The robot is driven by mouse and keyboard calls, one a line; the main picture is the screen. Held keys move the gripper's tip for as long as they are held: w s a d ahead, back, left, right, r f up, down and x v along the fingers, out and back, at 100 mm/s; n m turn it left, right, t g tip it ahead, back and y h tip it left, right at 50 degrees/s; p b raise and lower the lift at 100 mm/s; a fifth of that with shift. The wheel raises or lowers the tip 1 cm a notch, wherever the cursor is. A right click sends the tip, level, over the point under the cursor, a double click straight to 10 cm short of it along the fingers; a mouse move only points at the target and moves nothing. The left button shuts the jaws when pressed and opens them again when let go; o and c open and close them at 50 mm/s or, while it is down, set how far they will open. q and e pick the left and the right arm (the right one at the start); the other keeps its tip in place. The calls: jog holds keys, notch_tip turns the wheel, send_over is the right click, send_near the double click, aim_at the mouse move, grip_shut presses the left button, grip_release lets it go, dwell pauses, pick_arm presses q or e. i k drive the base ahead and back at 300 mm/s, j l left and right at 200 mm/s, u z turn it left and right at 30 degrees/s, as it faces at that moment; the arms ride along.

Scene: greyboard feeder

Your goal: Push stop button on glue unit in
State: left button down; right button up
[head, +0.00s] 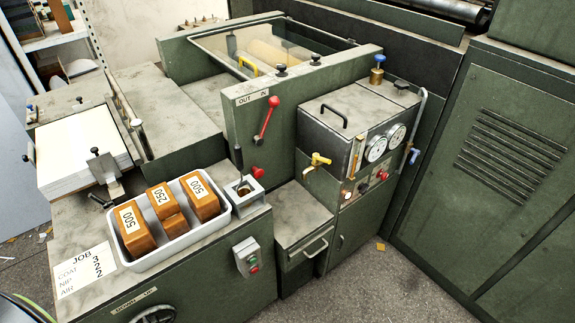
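A grey switch box (247,256) is fixed to the front of the green machine, below the white tray. It carries a small green button (251,258) with a red button (254,268) under it. A grey unit (350,120) with two round gauges (375,148) stands to the right. Small red knobs or buttons (381,174) sit on its front below the gauges, too small to read. A red-knobbed lever (266,119) is below an "OUT IN" label (252,97). Neither of my grippers is in view. I cannot tell whether any button is pressed.
A stack of white board (80,145) lies at the left. A yellow-handled tap (318,161) and a drawer handle (316,249) stick out at the front. Floor (400,295) in front is mostly clear.

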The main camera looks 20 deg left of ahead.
aim_at(258, 174)
jog(key=i+l, duration=0.15)
jog(key=l, duration=0.15)
jog(key=i+l+u, duration=0.1)
jog(key=l, duration=0.2)
jog(key=i+l, duration=0.15)
jog(key=l, duration=0.15)
jog(key=i+l+u, duration=0.1)
jog(key=l, duration=0.2)
